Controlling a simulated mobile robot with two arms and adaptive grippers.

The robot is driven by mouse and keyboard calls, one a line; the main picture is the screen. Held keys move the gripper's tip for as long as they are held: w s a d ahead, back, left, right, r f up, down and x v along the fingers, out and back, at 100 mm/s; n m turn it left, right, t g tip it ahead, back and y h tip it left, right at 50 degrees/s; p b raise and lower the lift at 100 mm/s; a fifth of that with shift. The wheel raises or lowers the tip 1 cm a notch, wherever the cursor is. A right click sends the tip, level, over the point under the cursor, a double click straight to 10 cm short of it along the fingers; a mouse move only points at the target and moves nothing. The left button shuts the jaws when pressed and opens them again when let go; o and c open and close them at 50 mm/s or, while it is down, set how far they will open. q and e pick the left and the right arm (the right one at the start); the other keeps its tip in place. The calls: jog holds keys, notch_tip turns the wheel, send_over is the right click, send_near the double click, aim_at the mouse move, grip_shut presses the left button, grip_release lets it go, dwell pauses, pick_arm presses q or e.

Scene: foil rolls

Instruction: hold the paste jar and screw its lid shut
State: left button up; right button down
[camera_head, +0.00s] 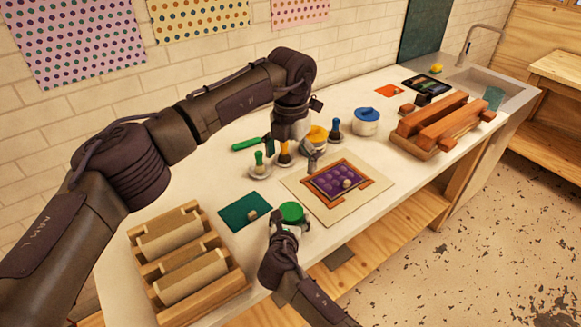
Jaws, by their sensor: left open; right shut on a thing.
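A small round jar with a green top (292,212) stands near the front edge of the table, and I take it for the paste jar. My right gripper (283,226) is shut on its near side. I cannot tell whether the green top is a lid fully seated. My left gripper (291,152) is open and points down further back, above the tabletop and apart from the green-topped jar. It is close to the small knobbed tools and a yellow-topped container (316,134), and partly hides that area.
A wooden rack with tan rolls (185,255) stands front left, beside a dark green mat (245,211). A board with a purple sheet (340,180) lies right of the jar. A blue-lidded white pot (366,121) and a reddish-brown block rack (440,122) stand further right.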

grip_release()
jog(key=shift+s, duration=0.1)
jog(key=v, duration=1.1)
jog(key=shift+s+a+r, duration=0.1)
jog(key=shift+s, duration=0.3)
